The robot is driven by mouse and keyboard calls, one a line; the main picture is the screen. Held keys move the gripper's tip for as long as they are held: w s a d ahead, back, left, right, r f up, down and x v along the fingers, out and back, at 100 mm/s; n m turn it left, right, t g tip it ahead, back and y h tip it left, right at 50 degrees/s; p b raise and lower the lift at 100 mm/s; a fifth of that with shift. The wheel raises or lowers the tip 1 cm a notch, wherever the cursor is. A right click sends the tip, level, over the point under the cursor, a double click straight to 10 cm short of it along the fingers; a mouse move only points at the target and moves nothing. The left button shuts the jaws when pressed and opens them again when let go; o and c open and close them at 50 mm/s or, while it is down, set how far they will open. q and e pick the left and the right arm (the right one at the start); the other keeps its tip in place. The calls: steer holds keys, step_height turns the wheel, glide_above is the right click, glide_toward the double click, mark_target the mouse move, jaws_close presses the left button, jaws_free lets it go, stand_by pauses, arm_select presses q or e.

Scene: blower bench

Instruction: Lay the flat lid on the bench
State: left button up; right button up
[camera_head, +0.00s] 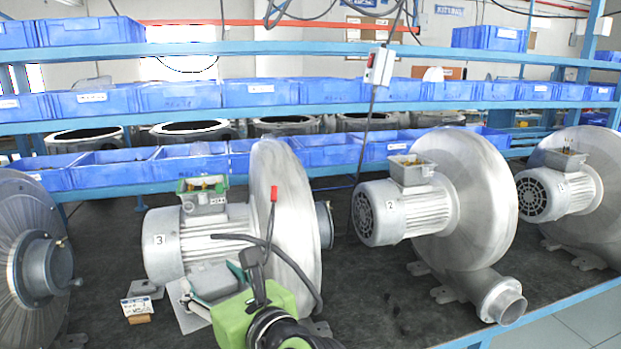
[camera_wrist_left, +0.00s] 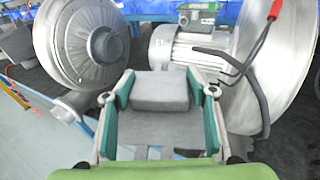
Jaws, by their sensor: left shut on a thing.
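My left gripper (camera_head: 212,285) is low over the bench in front of the blower marked 3. Its teal-padded fingers are shut on a grey lid (camera_wrist_left: 160,90), which sits between them in the left wrist view. The lid (camera_head: 211,280) is partly covered by the fingers in the head view. I cannot tell whether its underside touches the dark bench top (camera_head: 100,225). The blower's motor (camera_head: 170,245) has a terminal box (camera_head: 203,197) on top, with a green rim and its inside showing. My right gripper is not in view.
A small card on a stand (camera_head: 138,306) stands left of the gripper. A black cable with a red end (camera_head: 274,192) runs close by on the right. Another blower (camera_head: 30,260) stands at the left, blower 2 (camera_head: 465,190) at the right. Dark bench is bare between blowers 3 and 2.

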arm_select(q)
steer(key=s+a+f+n+g+y, duration=0.2)
steer(key=s+a+f, duration=0.1)
steer(key=s+f, duration=0.9)
step_height(320, 180, down, 2)
steer(key=shift+s+f, duration=0.1)
steer(key=shift+s, duration=0.25)
